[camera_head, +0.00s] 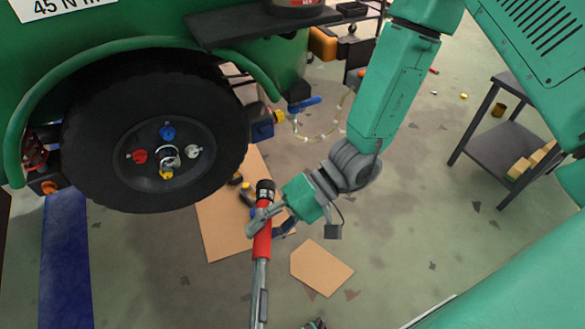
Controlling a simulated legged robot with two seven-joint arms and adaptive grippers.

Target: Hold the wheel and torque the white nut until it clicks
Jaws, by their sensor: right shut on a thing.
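The black wheel (93,115) sits in the green vehicle's arch at the left. Its dark hub carries a blue nut (167,133) at the top, a red nut (140,156) at the left, the white nut (193,152) at the right and a yellow nut (166,173) at the bottom. My right gripper (262,217) is shut on the red part of a long tool (259,290) that looks like a torque wrench. The tool is right of and below the wheel, apart from it. Its grey shaft runs out of the bottom edge.
Cardboard pieces (322,268) lie on the grey floor, one partly behind the tool. A blue valve handle (304,104) with a hose sticks out right of the wheel. A dark shelf table (496,160) stands at the right. A blue strip (66,265) lies below the wheel.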

